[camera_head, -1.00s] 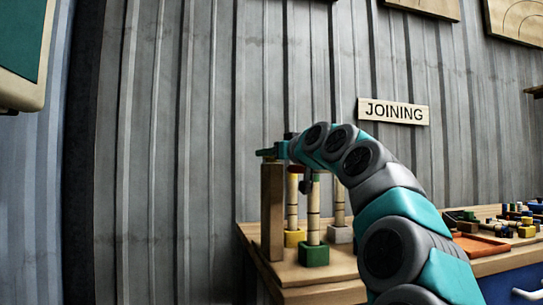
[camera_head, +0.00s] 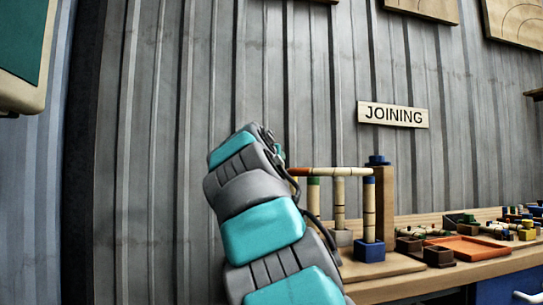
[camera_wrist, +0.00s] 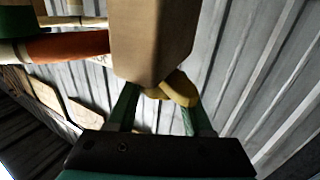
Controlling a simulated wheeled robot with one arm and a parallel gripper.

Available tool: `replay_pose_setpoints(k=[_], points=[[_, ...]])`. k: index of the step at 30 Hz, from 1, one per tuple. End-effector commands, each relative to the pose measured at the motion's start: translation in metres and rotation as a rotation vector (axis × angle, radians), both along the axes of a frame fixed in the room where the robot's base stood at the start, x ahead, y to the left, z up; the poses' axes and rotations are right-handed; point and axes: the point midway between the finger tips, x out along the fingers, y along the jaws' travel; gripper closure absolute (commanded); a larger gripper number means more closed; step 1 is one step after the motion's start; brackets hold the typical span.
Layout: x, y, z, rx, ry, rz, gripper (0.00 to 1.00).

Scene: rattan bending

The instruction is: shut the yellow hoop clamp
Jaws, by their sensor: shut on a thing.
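In the wrist view, my gripper (camera_wrist: 163,98) has its two green fingers shut on a yellow part (camera_wrist: 180,88), which looks like the yellow hoop clamp. The yellow part sits against the end of a wooden post (camera_wrist: 152,38). The fingers hide some of it, so I cannot tell whether the clamp is open or closed. A pole with an orange band (camera_wrist: 65,47) runs to the left of the post. In the head view, my arm hides the gripper, the yellow clamp and the left side of the fixture.
In the head view, a horizontal rattan pole (camera_head: 335,171) lies over upright pegs. A blue clamp (camera_head: 377,161) tops the right wooden post (camera_head: 386,200), near a blue block (camera_head: 370,250). An orange tray (camera_head: 467,248) and small dark boxes (camera_head: 438,256) lie right on the bench.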

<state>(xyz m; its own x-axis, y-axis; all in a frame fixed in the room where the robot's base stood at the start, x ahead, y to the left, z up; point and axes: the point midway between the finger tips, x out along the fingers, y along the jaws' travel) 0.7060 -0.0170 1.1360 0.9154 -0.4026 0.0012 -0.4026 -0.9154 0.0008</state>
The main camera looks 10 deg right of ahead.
Motion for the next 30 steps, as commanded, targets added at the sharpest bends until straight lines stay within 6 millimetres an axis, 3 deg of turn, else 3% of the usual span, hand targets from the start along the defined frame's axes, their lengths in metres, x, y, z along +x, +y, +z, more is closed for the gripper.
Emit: replay_pose_setpoints(k=[12, 30], points=[[0.0022, 0.0015, 0.0046, 0.002, 0.0, -0.283, 1.0], [0.0016, 0.003, 0.0022, 0.002, 0.0, -0.492, 1.0]])
